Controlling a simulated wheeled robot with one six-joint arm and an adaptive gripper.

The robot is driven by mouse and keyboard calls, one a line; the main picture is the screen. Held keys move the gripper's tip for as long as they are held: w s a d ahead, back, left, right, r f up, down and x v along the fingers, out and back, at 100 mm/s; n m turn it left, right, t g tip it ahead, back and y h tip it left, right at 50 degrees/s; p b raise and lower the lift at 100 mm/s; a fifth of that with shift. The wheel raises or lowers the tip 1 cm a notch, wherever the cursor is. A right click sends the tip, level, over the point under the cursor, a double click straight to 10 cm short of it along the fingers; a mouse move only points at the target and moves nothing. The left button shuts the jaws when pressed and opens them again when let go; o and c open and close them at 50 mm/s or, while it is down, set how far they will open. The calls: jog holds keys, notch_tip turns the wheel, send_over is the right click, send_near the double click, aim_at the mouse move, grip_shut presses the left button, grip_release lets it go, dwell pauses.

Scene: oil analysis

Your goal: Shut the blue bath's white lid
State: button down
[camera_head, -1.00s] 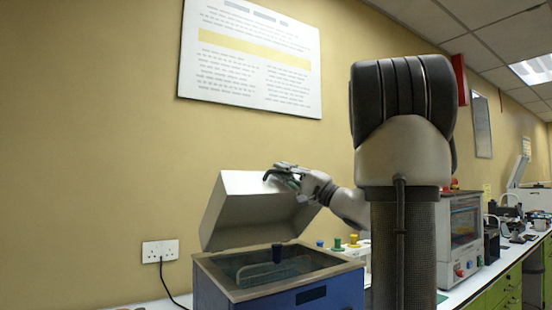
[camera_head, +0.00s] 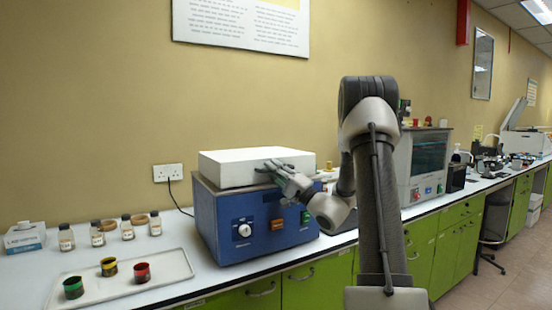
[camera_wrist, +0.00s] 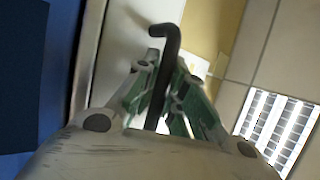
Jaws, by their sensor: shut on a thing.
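The blue bath (camera_head: 240,220) stands on the bench with a knob and switches on its front. Its white lid (camera_head: 250,157) lies down over the top and looks about level; I cannot tell if a thin gap remains at the rim. My gripper (camera_head: 272,168) is at the lid's front face, shut on the lid's black handle. In the wrist view the bent black handle (camera_wrist: 163,70) runs between my green-padded fingers (camera_wrist: 160,100), with the white lid (camera_wrist: 128,40) behind it. The bath's inside is hidden.
Left of the bath, a white tray (camera_head: 98,292) holds green, yellow and red cups. Several small bottles (camera_head: 97,233) and a box (camera_head: 24,237) stand behind it. An oven-like instrument (camera_head: 423,165) stands to the right. A cable runs from the wall socket (camera_head: 168,172) behind the bath.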

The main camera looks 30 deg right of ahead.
jog(key=shift+s+d+f+y, duration=0.1)
jog(key=shift+s+f+y, duration=0.2)
jog(key=shift+s+f, duration=0.25)
jog(key=shift+w+f, duration=0.1)
jog(key=c, duration=1.8)
grip_release()
jog(key=shift+o, duration=0.2)
jog(key=v, duration=1.2)
